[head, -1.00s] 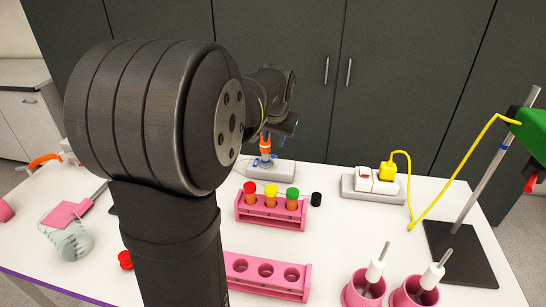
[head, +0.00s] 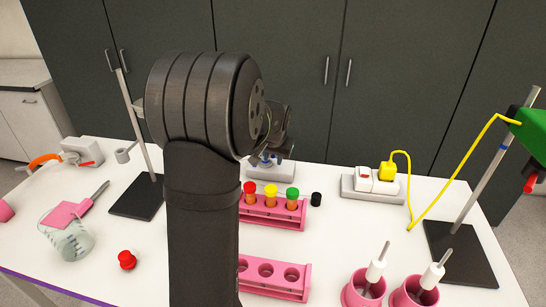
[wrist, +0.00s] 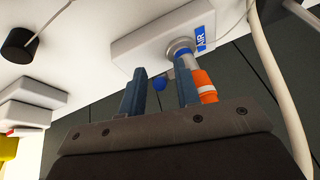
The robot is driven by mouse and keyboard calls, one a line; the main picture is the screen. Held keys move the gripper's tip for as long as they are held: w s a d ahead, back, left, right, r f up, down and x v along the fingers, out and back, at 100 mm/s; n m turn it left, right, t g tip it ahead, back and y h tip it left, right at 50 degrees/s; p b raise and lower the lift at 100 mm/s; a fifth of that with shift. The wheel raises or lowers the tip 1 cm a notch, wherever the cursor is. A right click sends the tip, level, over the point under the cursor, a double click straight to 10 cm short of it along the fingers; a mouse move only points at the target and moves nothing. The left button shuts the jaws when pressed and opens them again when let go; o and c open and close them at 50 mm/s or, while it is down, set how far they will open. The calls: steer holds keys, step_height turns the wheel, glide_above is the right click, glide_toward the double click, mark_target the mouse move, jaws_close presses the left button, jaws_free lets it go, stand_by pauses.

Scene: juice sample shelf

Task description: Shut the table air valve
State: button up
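The table air valve is a white block (wrist: 140,42) with a blue AIR label (wrist: 204,38), a metal fitting and an orange outlet piece (wrist: 204,84) in the wrist view. A small blue handle end (wrist: 159,82) shows between my fingers. My gripper (wrist: 160,68) is open, its two fingers apart on either side of the blue handle; whether either touches it I cannot tell. In the head view the valve's white base (head: 272,173) stands at the back of the table, with its upper part mostly hidden by my arm.
A pink rack (head: 270,217) with red, yellow and green capped tubes stands in front of the valve. A black cap (head: 316,199) and a power strip (head: 372,188) are to its right. A metal stand (head: 138,205) and another tap with orange hose (head: 80,150) are left.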

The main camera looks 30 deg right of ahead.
jaws_close()
steer(key=shift+s+a+f+t+h, duration=0.2)
steer(key=shift+f+t+h, duration=0.15)
steer(key=shift+t+h, duration=0.25)
steer(key=shift+o, duration=0.5)
jaws_free()
steer(key=shift+r, duration=0.1)
